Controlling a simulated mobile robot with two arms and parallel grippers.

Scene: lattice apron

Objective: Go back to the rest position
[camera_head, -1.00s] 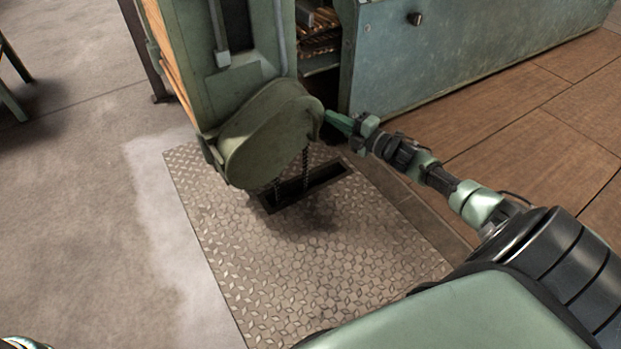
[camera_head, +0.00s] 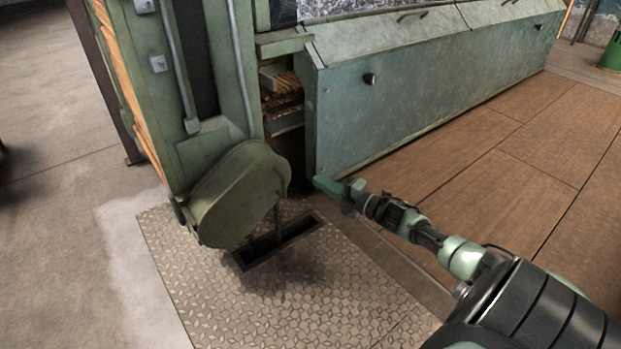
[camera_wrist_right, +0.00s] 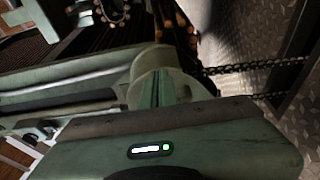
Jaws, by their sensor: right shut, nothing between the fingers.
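My right gripper (camera_head: 327,185) is shut and empty. It reaches out from the lower right in the head view, its green fingertips near the lower corner of the green cabinet and to the right of the rounded green guard (camera_head: 235,195). In the right wrist view its closed fingers (camera_wrist_right: 163,90) show in front of a round pale green part. A green body with a small lit display fills the bottom of that view. My left gripper is not in view.
A tall green machine (camera_head: 215,90) stands at the left beside a long green cabinet (camera_head: 430,90). A patterned metal plate (camera_head: 270,310) with a dark slot (camera_head: 280,242) lies below. Chains (camera_wrist_right: 250,70) hang close by in the wrist view. Wooden floor (camera_head: 520,170) at the right is clear.

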